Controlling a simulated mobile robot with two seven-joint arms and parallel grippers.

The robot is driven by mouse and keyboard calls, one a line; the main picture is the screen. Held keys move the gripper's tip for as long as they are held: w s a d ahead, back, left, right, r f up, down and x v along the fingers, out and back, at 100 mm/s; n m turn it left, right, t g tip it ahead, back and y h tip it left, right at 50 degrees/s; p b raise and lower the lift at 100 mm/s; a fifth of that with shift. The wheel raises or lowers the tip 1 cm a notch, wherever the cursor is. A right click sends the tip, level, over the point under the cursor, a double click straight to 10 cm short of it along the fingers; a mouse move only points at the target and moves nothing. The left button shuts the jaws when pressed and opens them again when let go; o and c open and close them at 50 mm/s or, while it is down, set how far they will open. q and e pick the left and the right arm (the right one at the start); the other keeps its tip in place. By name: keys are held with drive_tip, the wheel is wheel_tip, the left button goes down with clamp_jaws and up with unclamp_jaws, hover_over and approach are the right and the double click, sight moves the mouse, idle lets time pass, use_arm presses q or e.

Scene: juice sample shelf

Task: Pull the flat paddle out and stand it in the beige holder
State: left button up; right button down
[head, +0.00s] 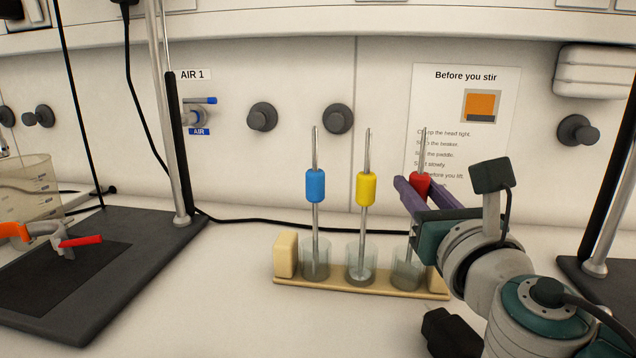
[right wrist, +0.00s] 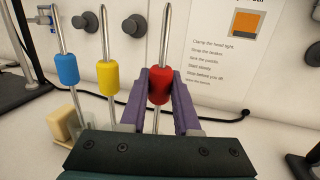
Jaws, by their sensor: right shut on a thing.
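Three stirring rods with coloured sleeves stand in clear beakers on a beige rack (head: 350,286): one blue (head: 316,187), one yellow (head: 366,189), one red (head: 420,181). My right gripper (head: 417,190) is shut on the red-sleeved rod, its purple fingers on either side of the sleeve in the right wrist view (right wrist: 160,88). That rod is upright, its lower part partly hidden by my gripper, at the right beaker (head: 405,274). The rods' lower ends are too unclear to tell which is the flat paddle. My left gripper is not in view.
A beige block (head: 286,256) is at the rack's left end. A stand with a dark base (head: 110,250) and a clamp (head: 65,240) is at left; another stand (head: 598,268) is at right. A large beaker (head: 28,185) stands far left. The bench before the rack is clear.

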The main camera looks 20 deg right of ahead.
drive_tip(key=c, duration=0.6)
unclamp_jaws()
drive_tip(key=shift+o, duration=0.2)
drive_tip(key=v, duration=1)
drive_tip(key=shift+b, duration=0.4)
